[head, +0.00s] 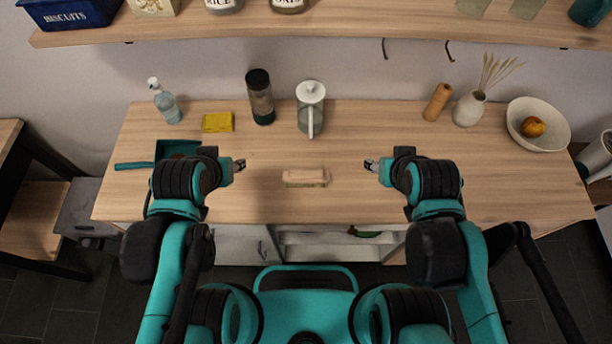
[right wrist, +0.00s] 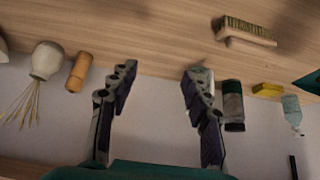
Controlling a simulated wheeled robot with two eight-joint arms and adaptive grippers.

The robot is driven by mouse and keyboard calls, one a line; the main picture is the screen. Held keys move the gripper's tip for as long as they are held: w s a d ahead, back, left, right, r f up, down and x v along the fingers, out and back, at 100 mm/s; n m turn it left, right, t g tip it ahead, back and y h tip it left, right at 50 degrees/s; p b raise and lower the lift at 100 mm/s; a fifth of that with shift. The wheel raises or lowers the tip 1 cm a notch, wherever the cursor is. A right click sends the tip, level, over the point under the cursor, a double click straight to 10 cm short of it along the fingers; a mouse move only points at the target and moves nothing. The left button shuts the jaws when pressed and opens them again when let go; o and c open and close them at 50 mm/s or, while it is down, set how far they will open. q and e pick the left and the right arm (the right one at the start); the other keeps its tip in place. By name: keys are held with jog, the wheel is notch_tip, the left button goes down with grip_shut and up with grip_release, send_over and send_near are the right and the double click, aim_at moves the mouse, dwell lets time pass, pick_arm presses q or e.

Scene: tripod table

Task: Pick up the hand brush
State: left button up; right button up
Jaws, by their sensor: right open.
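The hand brush (head: 306,177), a pale wooden block with bristles, lies on the table between my two grippers in the head view. It also shows at the upper right of the right wrist view (right wrist: 246,32), bristles visible. My right gripper (head: 371,166) is to the right of the brush and apart from it. In the right wrist view its fingers (right wrist: 158,75) are spread, with nothing between them. My left gripper (head: 240,165) is to the left of the brush and apart from it; its jaws are too small to read.
A teal pan (head: 135,165) lies at the left, partly hidden by my left arm. Table around the brush is clear.

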jog(key=shift+o, duration=0.4)
jog(key=shift+w+a+r, duration=0.1)
jog(key=shift+w+a, duration=0.05)
jog(key=shift+a, duration=0.05)
jog(key=m+g+p, duration=0.4)
jog(key=m+g, duration=0.3)
jog(key=m, duration=1)
send_over(305, 172)
jog(key=f, duration=0.7)
jog(key=shift+w+d+f, duration=0.2)
jog(key=shift+w+d, duration=0.05)
jog(key=shift+d, duration=0.1)
jog(key=shift+a+f+m, duration=0.15)
jog(key=shift+f+m, duration=0.1)
jog(key=shift+m, duration=0.15)
jog(key=shift+s+f+b, duration=0.1)
jog(key=shift+f+b, duration=0.3)
jog(key=f+b, duration=0.1)
jog(key=f, duration=0.1)
jog(key=f+b, duration=0.1)
jog(key=f, duration=0.4)
jog(key=shift+s+a+b, duration=0.1)
jog(key=shift+a+b, duration=0.15)
jog(key=shift+b, duration=0.15)
grip_shut()
